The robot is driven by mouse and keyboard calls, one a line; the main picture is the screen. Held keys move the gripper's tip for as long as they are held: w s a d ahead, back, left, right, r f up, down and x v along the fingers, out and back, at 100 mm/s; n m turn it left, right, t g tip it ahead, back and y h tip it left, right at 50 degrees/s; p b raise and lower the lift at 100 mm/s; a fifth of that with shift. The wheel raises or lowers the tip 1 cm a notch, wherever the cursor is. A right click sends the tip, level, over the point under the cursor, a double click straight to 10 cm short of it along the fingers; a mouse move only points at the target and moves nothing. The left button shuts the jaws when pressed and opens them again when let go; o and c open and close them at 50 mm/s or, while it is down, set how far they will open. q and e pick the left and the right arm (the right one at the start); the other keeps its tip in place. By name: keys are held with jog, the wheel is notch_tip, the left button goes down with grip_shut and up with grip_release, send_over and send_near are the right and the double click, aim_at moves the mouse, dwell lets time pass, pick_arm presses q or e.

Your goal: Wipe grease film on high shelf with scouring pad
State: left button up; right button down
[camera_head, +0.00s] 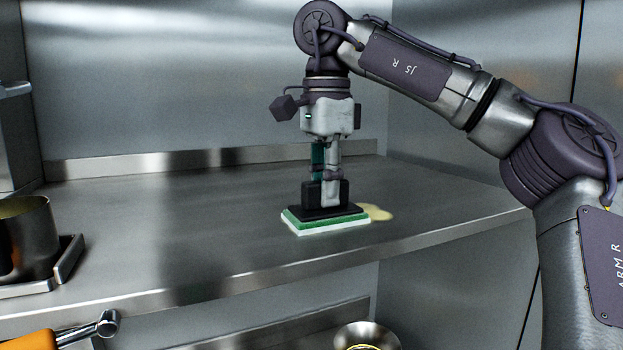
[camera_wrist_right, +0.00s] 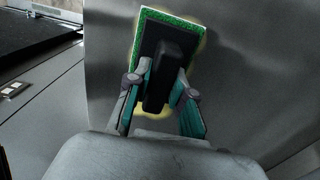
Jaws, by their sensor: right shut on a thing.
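My right gripper (camera_head: 326,190) points down and is shut on the black handle of the scouring pad (camera_head: 326,221), which has a green and white layered edge. The pad lies flat on the steel high shelf (camera_head: 220,215), or so close above it that I see no gap. The yellowish grease film (camera_head: 377,213) shows at the pad's right side; the pad hides part of it. In the right wrist view the fingers clasp the handle of the pad (camera_wrist_right: 186,25), and yellowish film (camera_wrist_right: 152,107) shows around its edges. My left gripper is not in view.
Steel walls close off the back and right. Below the shelf are a metal bowl (camera_head: 367,336) and an orange-handled tool (camera_head: 30,341). The shelf between pot and pad is clear.

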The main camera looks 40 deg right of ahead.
jog(key=shift+f, duration=0.2)
jog(key=shift+s+d+r+p, duration=0.1)
jog(key=shift+d+r+p, duration=0.1)
jog(key=shift+d+p, duration=0.25)
jog(key=d, duration=0.4)
jog(key=shift+s+f+p, duration=0.15)
jog(key=shift+s+p, duration=0.15)
jog(key=shift+s, duration=0.05)
jog(key=shift+d, duration=0.15)
jog(key=shift+s+d+r, duration=0.1)
jog(key=shift+s+d, duration=0.05)
jog(key=shift+d, duration=0.55)
jog(key=shift+s+d+r, duration=0.1)
jog(key=shift+s+d, duration=0.1)
jog(key=shift+d, duration=0.55)
jog(key=shift+s+d, duration=0.15)
jog(key=shift+d, duration=0.55)
jog(key=shift+a, duration=0.1)
jog(key=shift+w+a, duration=0.1)
jog(key=shift+a, duration=0.05)
